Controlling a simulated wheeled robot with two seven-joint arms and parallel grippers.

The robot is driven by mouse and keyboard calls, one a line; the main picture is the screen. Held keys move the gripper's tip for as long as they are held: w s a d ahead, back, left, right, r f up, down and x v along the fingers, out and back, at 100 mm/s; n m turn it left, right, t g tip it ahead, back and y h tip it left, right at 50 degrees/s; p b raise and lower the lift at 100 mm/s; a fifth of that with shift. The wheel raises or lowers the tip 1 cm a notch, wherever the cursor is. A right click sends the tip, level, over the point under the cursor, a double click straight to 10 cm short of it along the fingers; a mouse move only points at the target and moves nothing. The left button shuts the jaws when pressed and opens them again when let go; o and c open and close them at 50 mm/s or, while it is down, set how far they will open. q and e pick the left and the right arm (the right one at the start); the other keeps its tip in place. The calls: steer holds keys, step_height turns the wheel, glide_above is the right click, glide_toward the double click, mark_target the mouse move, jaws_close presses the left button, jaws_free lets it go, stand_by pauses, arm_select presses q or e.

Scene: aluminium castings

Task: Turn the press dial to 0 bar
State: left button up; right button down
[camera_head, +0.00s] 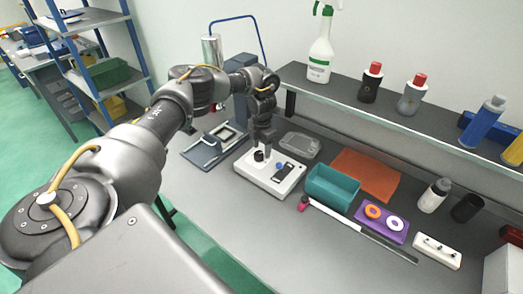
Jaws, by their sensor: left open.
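A white control box (270,175) lies on the grey bench near the middle of the view. A black dial (259,156) stands on its top at the back left. A blue knob (280,166) and dark panels sit to the right of the dial. The dial's scale is too small to read. My left gripper (262,147) points down over the dial, with its jaws open. I cannot tell whether the fingers touch the dial. My right gripper is out of view.
A teal bin (332,188) stands right of the box, beside an orange mat (366,174). A grey device (215,146) lies to the left, a clear grey tray (300,145) behind. A shelf (390,116) with bottles overhangs the back. The front bench is mostly bare.

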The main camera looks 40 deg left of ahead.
mark_target(259, 156)
arm_select(q)
steer(key=shift+s+a+f, duration=0.1)
steer(key=shift+f, duration=0.4)
steer(key=shift+s+a+f, duration=0.1)
steer(key=shift+f, duration=0.35)
steer(key=shift+s+p, duration=0.3)
steer(key=shift+w+f, duration=0.2)
steer(key=shift+f, duration=0.2)
steer(key=shift+s+r, duration=0.15)
steer(key=c, duration=0.7)
steer(key=shift+c, duration=1.3)
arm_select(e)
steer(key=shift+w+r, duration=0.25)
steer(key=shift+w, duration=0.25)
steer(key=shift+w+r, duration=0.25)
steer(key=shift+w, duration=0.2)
